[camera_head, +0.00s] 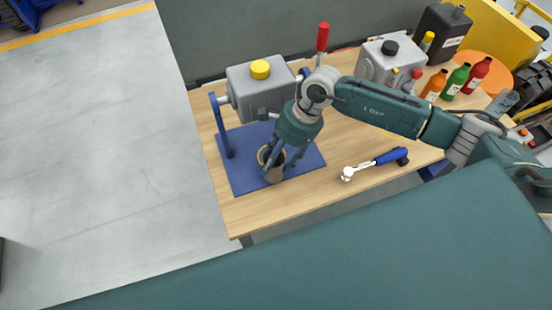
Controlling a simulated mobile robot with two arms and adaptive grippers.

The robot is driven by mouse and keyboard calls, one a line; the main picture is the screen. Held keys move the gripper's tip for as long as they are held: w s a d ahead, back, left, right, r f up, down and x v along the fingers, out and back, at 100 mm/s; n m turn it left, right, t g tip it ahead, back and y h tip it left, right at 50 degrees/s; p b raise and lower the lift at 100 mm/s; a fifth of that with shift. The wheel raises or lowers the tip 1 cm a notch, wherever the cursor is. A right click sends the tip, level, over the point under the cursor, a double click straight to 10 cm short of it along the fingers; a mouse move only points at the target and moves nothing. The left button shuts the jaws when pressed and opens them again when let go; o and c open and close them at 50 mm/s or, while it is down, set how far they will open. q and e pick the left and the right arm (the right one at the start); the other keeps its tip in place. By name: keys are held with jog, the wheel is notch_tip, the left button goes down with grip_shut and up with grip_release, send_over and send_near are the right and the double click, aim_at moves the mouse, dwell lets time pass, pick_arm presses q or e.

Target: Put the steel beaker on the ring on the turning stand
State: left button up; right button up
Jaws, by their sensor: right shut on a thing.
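The steel beaker (274,173) is in my right gripper (277,165), whose fingers are shut around it from above. The beaker is over the front of the blue base plate of the turning stand (241,177). A yellow ring (263,155) shows right beside the beaker, partly hidden by the gripper and the beaker. I cannot tell whether the beaker touches the ring. The stand carries a grey box with a yellow cap (260,69) on blue uprights. My left gripper is not in view.
A ratchet with a blue handle (388,157) lies on the wooden table (240,217), right of the stand. At the back right are a grey canister (372,66), a black canister (437,33) and coloured bottles (456,80). The table's front left corner is clear.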

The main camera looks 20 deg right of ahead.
jog(key=shift+f, duration=0.5)
jog(key=shift+f, duration=0.15)
jog(key=o, duration=1.2)
